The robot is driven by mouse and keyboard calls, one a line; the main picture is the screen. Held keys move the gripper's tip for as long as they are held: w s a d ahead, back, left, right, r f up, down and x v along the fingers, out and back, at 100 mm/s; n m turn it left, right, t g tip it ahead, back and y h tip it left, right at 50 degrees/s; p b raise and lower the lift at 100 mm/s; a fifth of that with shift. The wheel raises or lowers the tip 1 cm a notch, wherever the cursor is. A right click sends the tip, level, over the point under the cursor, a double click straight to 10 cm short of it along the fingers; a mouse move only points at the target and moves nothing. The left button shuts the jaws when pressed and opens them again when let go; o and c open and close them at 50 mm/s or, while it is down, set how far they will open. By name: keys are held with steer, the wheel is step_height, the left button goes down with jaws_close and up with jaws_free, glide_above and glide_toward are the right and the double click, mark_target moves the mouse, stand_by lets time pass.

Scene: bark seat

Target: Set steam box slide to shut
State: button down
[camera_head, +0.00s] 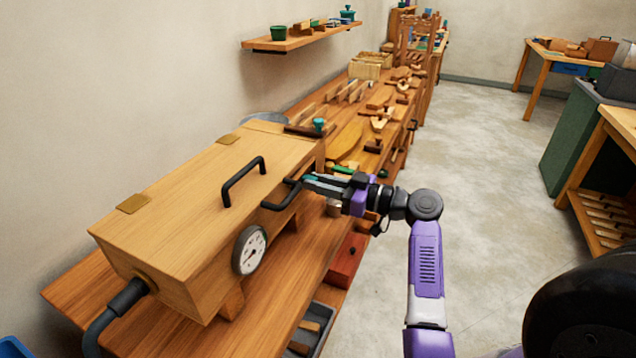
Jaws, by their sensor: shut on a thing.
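The steam box (200,200) is a long light-wood box on a workbench at the left. A black bar handle (243,176) stands on its lid, and a round white dial (249,250) sits on its front face. A second black handle (281,201) sticks out near the right end of the front face; it looks like the slide's handle. My gripper (310,181) reaches in from the right and is shut on the outer end of this handle. The slide itself and its exact position cannot be made out.
A black hose (112,312) joins the box's near end. Wooden tools and parts crowd the bench beyond the box. A red box (346,262) and a grey tray (312,328) lie below the front edge. A wall shelf (300,37) hangs above. The concrete floor (470,150) at right is clear.

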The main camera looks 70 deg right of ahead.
stand_by(0.3)
steer(key=a+b, duration=0.1)
steer(key=a, duration=0.2)
stand_by(0.3)
steer(key=c, duration=1.3)
jaws_free()
steer(key=shift+a, duration=0.1)
steer(key=shift+s+b, duration=0.85)
steer(key=shift+s, duration=3.05)
